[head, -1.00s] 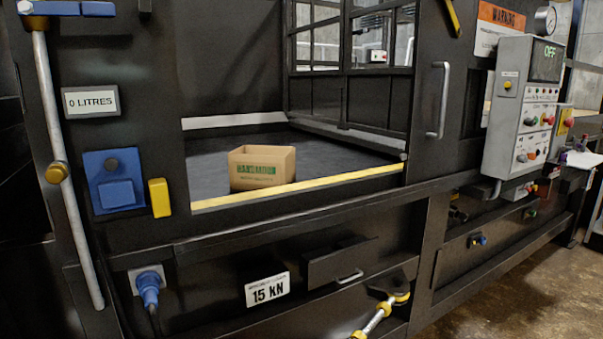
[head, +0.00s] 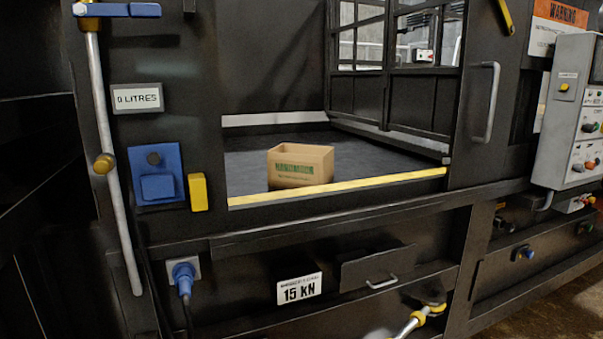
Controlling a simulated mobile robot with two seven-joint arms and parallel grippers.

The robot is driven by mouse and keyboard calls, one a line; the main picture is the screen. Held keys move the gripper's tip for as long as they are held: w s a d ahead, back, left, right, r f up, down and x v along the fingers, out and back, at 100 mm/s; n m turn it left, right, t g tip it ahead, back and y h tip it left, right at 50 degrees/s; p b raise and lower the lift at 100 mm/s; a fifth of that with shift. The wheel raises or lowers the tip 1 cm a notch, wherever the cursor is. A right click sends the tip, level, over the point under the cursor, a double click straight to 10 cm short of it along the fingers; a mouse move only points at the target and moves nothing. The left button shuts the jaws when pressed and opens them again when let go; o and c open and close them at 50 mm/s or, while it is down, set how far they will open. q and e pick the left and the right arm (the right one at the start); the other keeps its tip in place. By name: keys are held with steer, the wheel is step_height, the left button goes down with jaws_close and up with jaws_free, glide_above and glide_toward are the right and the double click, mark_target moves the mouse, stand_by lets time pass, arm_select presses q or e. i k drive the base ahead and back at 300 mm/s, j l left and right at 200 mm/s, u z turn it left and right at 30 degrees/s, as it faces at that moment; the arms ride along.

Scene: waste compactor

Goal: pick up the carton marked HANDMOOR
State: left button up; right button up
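A brown open-topped carton (head: 300,166) with green lettering stands upright on the dark floor of the compactor chamber, just behind the yellow front edge. The lettering is blurred but looks like HANDMOOR. Nothing is touching the carton. Neither of my grippers shows in the head view.
A control panel (head: 572,115) is at the right. A grey pipe lever (head: 118,200) and blue box (head: 157,175) are at the left.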

mark_target(301, 166)
steer(key=i+l, duration=0.15)
steer(key=l, duration=0.35)
steer(key=i+l+u, duration=0.1)
steer(key=l, duration=0.35)
steer(key=i+l, duration=0.2)
steer(key=l, duration=0.3)
steer(key=i+l+u, duration=0.15)
steer(key=l, duration=0.35)
steer(key=i+l, duration=0.1)
steer(key=l, duration=0.4)
steer(key=i+l+u, duration=0.1)
steer(key=l, duration=0.95)
steer(key=i+u, duration=0.05)
steer(key=i, duration=0.05)
